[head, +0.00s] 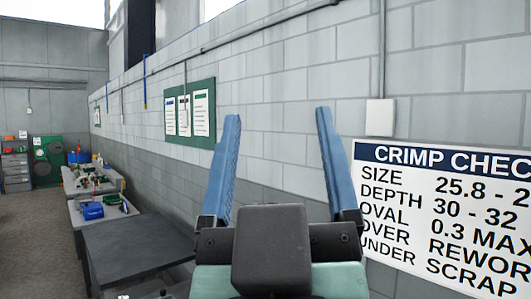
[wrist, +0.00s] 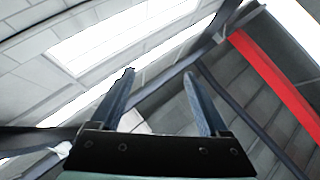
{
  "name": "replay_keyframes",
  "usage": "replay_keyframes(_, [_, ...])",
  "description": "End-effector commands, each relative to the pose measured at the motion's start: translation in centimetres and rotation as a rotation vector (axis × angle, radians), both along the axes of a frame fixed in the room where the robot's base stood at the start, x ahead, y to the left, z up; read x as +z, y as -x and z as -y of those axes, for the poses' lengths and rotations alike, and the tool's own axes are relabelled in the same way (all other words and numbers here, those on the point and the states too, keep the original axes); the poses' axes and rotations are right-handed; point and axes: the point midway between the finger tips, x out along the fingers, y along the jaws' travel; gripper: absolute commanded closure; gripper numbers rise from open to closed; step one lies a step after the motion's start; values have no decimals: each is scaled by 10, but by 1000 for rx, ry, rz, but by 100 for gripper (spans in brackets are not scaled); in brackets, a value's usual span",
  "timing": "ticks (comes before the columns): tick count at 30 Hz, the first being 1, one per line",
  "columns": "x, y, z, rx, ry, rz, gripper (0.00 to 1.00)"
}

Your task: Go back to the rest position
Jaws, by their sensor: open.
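My gripper (head: 276,112) stands raised in the middle of the head view, its two blue fingers wide apart and empty. In the wrist view the gripper (wrist: 160,75) points up at the ceiling with nothing between its fingers. In the head view the fingers show against the grey block wall (head: 280,60). They appear clear of everything around them, though their distance to the wall is hard to tell.
A dark-topped table (head: 135,245) stands at the lower left along the wall. Behind it are benches with a blue bin (head: 92,211) and small items. A crimp check sign (head: 445,215) hangs at right. The floor (head: 35,240) at far left is open.

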Motion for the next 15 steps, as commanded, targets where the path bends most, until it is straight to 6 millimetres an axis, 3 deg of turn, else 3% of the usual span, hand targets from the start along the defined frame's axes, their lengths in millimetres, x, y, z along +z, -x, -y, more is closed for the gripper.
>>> replay_keyframes(4, [23, 23, -11, 92, -68, 99, 21])
replay_keyframes(15, [24, 24, -11, 101, -75, 104, 21])
